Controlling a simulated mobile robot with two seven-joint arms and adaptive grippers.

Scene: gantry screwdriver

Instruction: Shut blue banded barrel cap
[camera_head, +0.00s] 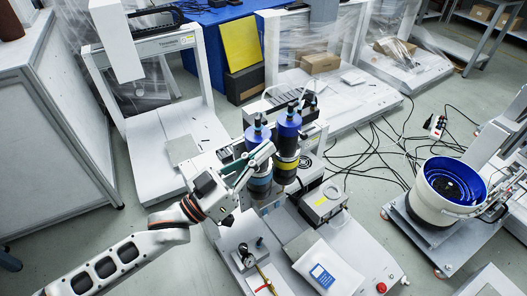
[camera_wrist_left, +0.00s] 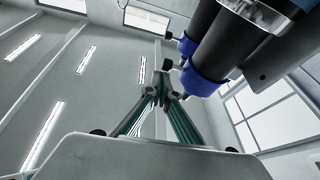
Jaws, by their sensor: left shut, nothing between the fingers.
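Two dark upright barrels with blue caps stand side by side on the machine in the head view. The left, blue banded barrel (camera_head: 259,184) has a light blue band, and its blue cap (camera_head: 254,136) is at its top. The right barrel has a yellow band (camera_head: 286,163) and its own blue cap (camera_head: 288,124). My left gripper (camera_head: 266,150) is shut and empty, in front of the blue banded barrel's upper part, partly hiding it. In the left wrist view its fingertips (camera_wrist_left: 165,94) meet just left of a blue barrel part (camera_wrist_left: 203,80). I cannot tell whether they touch.
A bowl feeder (camera_head: 450,185) stands at the right. Black cables lie on the floor between.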

